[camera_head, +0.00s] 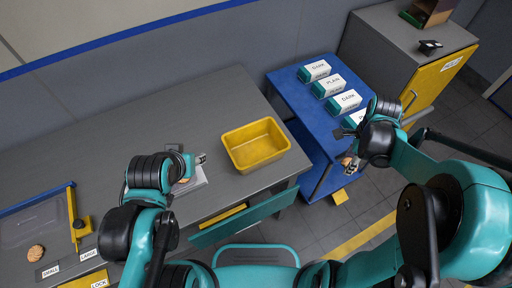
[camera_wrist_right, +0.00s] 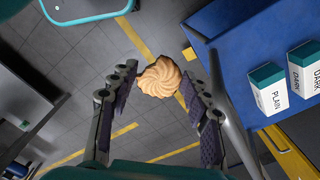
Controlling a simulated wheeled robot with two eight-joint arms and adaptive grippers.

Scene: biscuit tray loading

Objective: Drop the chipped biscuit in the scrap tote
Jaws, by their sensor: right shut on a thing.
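My right gripper (camera_head: 345,153) is shut on a round, swirled golden biscuit (camera_wrist_right: 158,77), held between its two fingertips in the right wrist view. The biscuit's left edge looks uneven, but I cannot tell clearly whether it is chipped. In the head view, this gripper is over the front edge of the blue cart, right of the yellow tote (camera_head: 232,155) and apart from it. The tote stands on the grey table and looks empty. My left gripper (camera_head: 197,160) is left of the tote, above a pale flat item (camera_head: 195,184); its jaws are unclear.
Another biscuit (camera_head: 36,253) lies at the table's left, near a blue-edged tray (camera_head: 28,222) and the SMALL and LARGE labels. The blue cart (camera_head: 290,85) carries several DARK and PLAIN boxes. A grey cabinet (camera_head: 400,45) stands behind.

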